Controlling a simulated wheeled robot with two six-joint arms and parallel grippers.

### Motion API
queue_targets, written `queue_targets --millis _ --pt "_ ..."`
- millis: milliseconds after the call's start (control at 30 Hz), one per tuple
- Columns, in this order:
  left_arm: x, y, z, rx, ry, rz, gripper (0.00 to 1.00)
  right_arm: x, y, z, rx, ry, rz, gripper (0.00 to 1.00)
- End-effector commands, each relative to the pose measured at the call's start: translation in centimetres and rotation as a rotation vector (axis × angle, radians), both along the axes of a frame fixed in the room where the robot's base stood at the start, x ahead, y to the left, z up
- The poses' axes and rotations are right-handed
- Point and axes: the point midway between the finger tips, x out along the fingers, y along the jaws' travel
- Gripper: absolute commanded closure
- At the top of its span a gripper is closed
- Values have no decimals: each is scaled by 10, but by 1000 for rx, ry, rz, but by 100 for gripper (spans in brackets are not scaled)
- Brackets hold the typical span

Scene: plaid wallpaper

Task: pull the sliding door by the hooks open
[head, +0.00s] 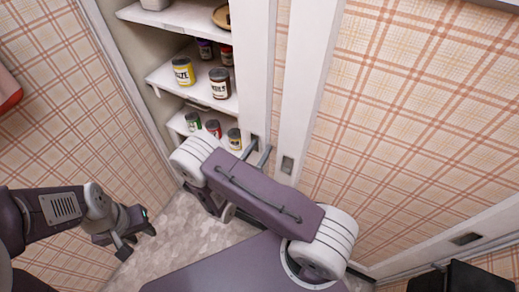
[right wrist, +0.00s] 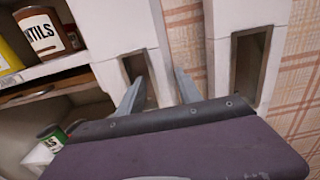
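The sliding door shows as plaid panels in white frames, right of an open cupboard. One white upright (head: 252,60) borders the shelves; a second upright (head: 305,80) stands right of it with a recessed pull (head: 287,165). In the right wrist view both recessed pulls show, a left one (right wrist: 136,66) and a right one (right wrist: 249,60). My right gripper (right wrist: 160,90) is open, fingers apart with nothing visible between them. Its left finger overlaps the lower part of the left pull; I cannot tell whether it touches. My left gripper (head: 136,240) is open and empty, low at the left.
The cupboard shelves (head: 165,75) hold several cans, including a yellow can (head: 183,70) and a dark can (head: 219,84). A plaid wall (head: 60,100) is at the left. A black object (head: 460,278) is at the lower right. Some grey floor (head: 190,245) is clear.

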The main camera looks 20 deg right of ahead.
Motion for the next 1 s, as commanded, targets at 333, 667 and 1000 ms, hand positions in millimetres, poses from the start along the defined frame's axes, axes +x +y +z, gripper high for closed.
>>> queue_targets --millis 333,667,1000 --pt "0 0 0 0 0 0 64 -25 35 0 0 0 8 58" --pt "0 0 0 0 0 0 64 -55 70 0 1 1 2 58" --pt "0 0 0 0 0 0 64 -56 71 0 1 1 0 58"
